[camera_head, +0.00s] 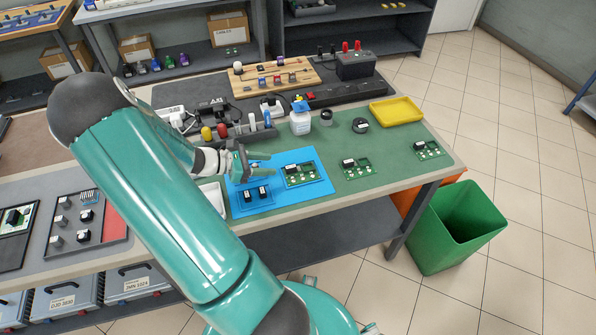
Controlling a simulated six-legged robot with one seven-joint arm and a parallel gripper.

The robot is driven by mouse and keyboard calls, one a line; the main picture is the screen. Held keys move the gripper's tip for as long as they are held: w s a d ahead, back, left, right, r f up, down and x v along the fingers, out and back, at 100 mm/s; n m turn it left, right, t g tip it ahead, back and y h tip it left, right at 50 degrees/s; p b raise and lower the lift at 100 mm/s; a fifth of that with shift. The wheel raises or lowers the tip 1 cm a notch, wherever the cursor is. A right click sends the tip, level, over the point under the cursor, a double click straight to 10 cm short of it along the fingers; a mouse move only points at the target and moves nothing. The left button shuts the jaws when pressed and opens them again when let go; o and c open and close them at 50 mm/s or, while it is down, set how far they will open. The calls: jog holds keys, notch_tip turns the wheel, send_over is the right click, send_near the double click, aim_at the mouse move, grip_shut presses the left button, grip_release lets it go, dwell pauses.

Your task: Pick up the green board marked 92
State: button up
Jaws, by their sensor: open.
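Three green boards show on the green-topped bench. One board (301,180) lies on the blue mat (317,191), a second board (361,173) lies to the right of the mat, and a third board (433,153) lies farther right near the bench edge. Each carries dark and pale parts. The markings are too small to read, so I cannot tell which is 92. My gripper (264,164) is open and empty, just left of the board on the mat. It appears above the mat and apart from the board. My arm hides part of the bench to the left.
Two black parts (256,193) sit on the mat's near left. A green bin (455,228) is on the floor at right. Bare bench surrounds the right boards.

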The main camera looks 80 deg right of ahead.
aim_at(289, 167)
jog(key=x, duration=0.6)
jog(key=shift+s+a+f, duration=0.15)
jog(key=shift+s+a, duration=0.1)
jog(key=shift+s, duration=0.05)
grip_shut()
